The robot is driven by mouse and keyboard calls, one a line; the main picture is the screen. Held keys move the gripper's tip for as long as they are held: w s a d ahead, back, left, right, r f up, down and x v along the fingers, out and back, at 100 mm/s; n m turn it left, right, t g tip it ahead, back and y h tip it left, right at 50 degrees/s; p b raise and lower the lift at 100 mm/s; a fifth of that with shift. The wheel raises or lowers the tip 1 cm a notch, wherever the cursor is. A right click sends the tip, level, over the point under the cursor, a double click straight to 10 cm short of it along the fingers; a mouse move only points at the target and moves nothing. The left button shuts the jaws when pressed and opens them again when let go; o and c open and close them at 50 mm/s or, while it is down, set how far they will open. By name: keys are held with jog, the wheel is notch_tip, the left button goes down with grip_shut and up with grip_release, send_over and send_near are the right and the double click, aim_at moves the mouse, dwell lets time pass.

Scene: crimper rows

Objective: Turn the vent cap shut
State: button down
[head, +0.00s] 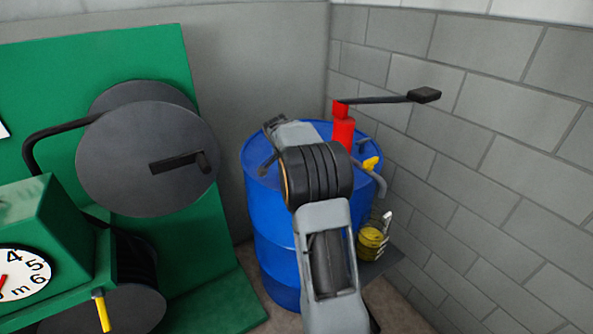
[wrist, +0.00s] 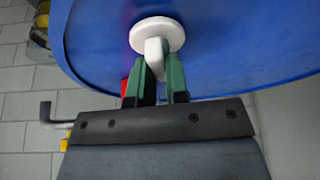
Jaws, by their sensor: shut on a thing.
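The white vent cap (wrist: 157,33) sits on top of the blue drum (wrist: 225,50) in the wrist view. It has a round disc and a raised grip tab. My gripper (wrist: 159,72) has its two green-lined fingers on either side of the tab and is shut on it. In the head view the blue drum (head: 270,225) stands in the corner, and my arm reaches over its top. The cap is hidden there behind my arm, and my fingertips cannot be made out clearly.
A red pump (head: 343,130) with a long black handle (head: 424,95) rises from the drum, right of my arm. A bent grey spout (head: 372,182) and yellow valve (head: 370,163) are beside it. A green reel machine (head: 150,60) stands left. A block wall (head: 490,130) is close on the right.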

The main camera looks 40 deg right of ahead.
jog(key=shift+m+g, duration=0.4)
jog(key=shift+m, duration=0.7)
jog(key=c, duration=1.1)
grip_release()
jog(key=p+v, duration=0.1)
jog(key=v, duration=1.3)
jog(key=shift+w+d, duration=0.1)
jog(key=shift+w, duration=0.05)
jog(key=shift+f, duration=0.1)
